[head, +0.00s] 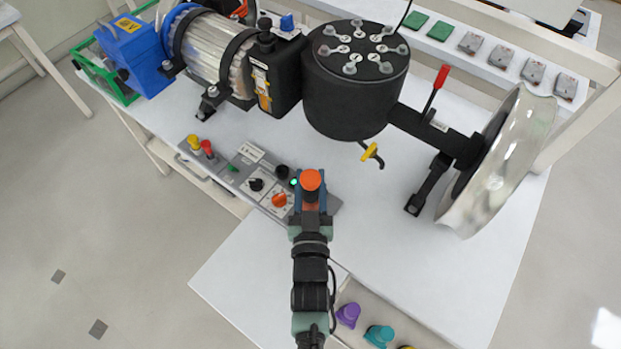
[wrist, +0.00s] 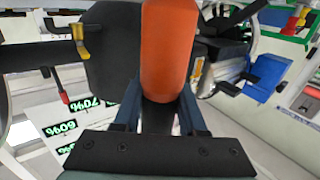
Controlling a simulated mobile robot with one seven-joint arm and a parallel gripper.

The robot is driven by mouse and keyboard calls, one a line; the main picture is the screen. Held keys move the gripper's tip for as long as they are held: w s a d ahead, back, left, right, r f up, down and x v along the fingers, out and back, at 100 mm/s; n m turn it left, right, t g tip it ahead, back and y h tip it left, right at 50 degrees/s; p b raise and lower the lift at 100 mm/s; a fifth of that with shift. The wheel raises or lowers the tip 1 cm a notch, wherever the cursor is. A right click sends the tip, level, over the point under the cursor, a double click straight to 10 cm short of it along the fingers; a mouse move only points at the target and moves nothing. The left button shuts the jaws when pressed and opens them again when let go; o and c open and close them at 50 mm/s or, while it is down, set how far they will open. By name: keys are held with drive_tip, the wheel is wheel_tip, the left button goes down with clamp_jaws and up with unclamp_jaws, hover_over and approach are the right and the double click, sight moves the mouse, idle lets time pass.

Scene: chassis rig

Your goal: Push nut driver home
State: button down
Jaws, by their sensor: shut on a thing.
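The nut driver shows as an orange handle (head: 311,180) above the control panel in the head view. It also stands large and upright in the middle of the wrist view (wrist: 168,50). My gripper (head: 310,197) is shut on this handle, with its blue fingers on both sides of it in the wrist view (wrist: 158,105). The handle's lower end and any shaft are hidden by my gripper. I cannot tell whether its tip touches anything. The black drum with several bolts on top (head: 352,90) stands behind my gripper, apart from it in the head view.
The control panel (head: 258,178) carries knobs and a lit green lamp. A ribbed motor (head: 215,55) and blue box (head: 133,55) stand left. A silver dish (head: 510,165), red-handled lever (head: 436,88) and yellow-handled hook (head: 371,153) are right. Coloured knobs (head: 348,315) lie in front. The white tabletop (head: 400,250) is clear right of my arm.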

drive_tip(key=shift+f+b, duration=1.15)
idle(0.5)
drive_tip(key=shift+c, duration=1.9)
unclamp_jaws()
drive_tip(key=s, duration=1.3)
drive_tip(key=shift+b, duration=0.45)
